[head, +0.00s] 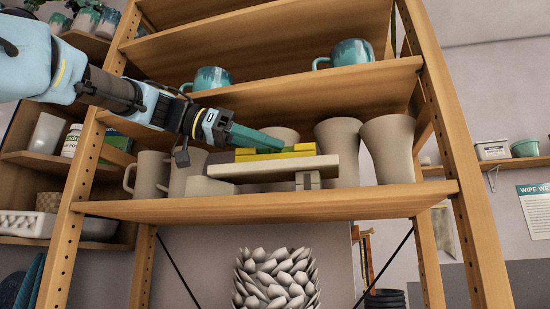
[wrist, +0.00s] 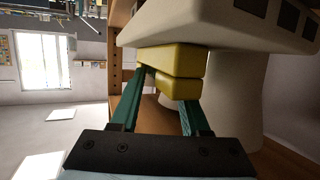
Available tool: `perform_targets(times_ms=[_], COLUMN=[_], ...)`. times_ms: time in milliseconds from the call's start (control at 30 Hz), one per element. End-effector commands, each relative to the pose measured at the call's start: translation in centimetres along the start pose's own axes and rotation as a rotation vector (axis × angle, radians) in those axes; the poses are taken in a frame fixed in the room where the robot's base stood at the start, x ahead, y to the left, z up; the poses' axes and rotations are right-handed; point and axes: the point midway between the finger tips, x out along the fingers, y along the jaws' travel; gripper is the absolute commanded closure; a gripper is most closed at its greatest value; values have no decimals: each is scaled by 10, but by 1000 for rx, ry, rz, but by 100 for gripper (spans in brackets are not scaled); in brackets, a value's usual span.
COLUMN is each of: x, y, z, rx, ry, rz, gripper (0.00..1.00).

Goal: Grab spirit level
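The yellow bar that looks like the spirit level (head: 290,152) lies on a pale board on the shelf. In the wrist view the yellow bar (wrist: 172,60) shows as two stacked yellow parts just ahead of the fingers. The bar's far end is partly hidden.
The pale board (head: 270,169) rests on a low dish (head: 210,186) and a small block (head: 307,180). Beige mugs (head: 150,173) stand at left, and tall vases (head: 388,148) at right. The shelf above (head: 300,88) holds teal mugs, close over my arm. The shelf's front edge is clear.

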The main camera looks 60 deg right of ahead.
Motion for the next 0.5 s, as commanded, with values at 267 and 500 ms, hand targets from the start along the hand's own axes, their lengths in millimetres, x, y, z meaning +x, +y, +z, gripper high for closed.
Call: perform_targets(times_ms=[267, 500], x=[0, 0], y=[0, 0], z=[0, 0], rx=[-1, -1], ry=[-1, -1], rz=[0, 0], gripper=[91, 100])
